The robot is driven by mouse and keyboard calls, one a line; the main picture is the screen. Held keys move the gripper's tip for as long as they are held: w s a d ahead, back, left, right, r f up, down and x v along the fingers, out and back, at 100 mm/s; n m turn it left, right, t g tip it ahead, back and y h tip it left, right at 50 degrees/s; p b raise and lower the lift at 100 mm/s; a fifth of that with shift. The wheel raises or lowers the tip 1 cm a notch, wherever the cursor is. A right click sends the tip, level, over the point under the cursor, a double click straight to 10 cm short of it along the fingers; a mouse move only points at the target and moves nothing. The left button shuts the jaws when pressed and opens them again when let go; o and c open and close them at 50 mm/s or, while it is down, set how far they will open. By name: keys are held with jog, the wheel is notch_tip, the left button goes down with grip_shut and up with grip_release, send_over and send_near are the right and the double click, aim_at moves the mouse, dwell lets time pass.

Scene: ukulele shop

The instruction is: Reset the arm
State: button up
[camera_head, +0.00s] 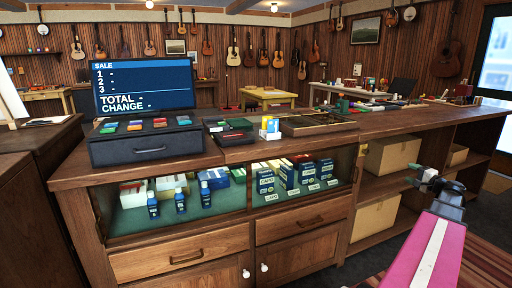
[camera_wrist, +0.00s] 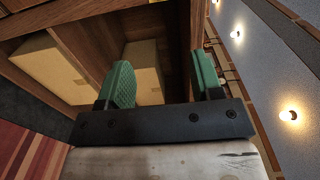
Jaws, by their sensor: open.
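My gripper (camera_wrist: 165,82) shows in the wrist view with its two green-padded fingers spread apart. Nothing is between the fingers. In the head view my pink and white arm reaches up from the lower right, and my gripper (camera_head: 421,178) is at its far end, in front of the shelves under the right counter. The gripper looks small there and its fingers are hard to make out. It is apart from the cardboard boxes on those shelves.
The wooden counter (camera_head: 217,156) with a glass case stands ahead, carrying a register with a screen (camera_head: 143,86). Cardboard boxes (camera_head: 392,154) sit on the right shelves, also in the wrist view (camera_wrist: 143,62). A striped rug (camera_head: 488,262) lies at lower right. Instruments hang on the far wall.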

jog(key=a+f+n+g, duration=0.3)
jog(key=a+f+g, duration=0.35)
jog(key=a, duration=0.85)
jog(key=a+f+n+g, duration=0.3)
jog(key=a+f, duration=0.7)
jog(key=a, duration=0.4)
jog(key=s+a+f+n+g+h, duration=0.3)
jog(key=s+a+f, duration=0.2)
jog(key=s+a, duration=0.2)
jog(key=s+a+f+n+g+h, duration=0.4)
jog(key=s+a, duration=0.4)
jog(key=a, duration=0.4)
jog(key=shift+f, duration=0.8)
